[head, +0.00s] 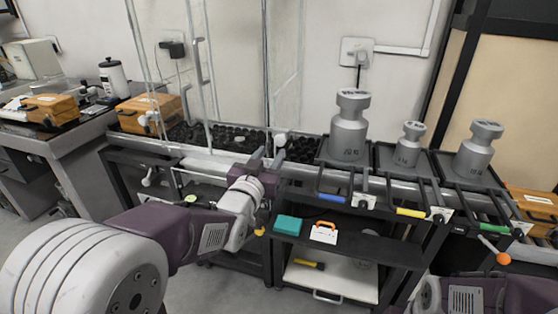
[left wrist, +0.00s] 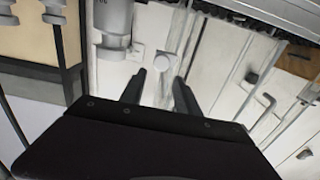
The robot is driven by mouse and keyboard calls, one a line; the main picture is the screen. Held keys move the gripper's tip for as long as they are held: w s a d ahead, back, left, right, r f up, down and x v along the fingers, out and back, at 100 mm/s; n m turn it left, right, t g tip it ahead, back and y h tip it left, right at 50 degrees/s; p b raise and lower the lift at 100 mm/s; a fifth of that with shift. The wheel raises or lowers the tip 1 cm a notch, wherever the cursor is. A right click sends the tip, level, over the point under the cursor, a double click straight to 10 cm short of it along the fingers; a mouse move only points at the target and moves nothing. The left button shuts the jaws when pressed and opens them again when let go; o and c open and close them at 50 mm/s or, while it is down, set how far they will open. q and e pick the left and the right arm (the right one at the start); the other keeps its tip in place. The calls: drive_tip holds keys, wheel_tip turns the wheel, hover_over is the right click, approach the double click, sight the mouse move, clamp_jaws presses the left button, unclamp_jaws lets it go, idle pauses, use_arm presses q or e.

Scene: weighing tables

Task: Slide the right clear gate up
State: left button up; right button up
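The right clear gate (head: 284,95) is a see-through upright panel behind the weighing table, and its edges are faint against the wall. Nothing is held. My right gripper is out of frame; only part of my right arm shows at the lower right.
Large metal weights (head: 349,127) stand on trays to the right of the knob. A bed of dark pieces (head: 215,137) lies behind the rail. Another clear panel with a vertical handle (head: 196,62) stands left. A lower shelf (head: 335,245) holds small boxes.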

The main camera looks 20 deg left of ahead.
sight(279, 141)
use_arm(q)
drive_tip(key=w, duration=0.2)
drive_tip(key=w+b, duration=0.1)
drive_tip(key=w, duration=0.5)
drive_tip(key=shift+w+f, duration=0.15)
drive_tip(key=shift+f, duration=0.1)
drive_tip(key=shift+w+r, duration=0.1)
drive_tip(key=shift+w, duration=0.45)
clamp_jaws()
idle(0.6)
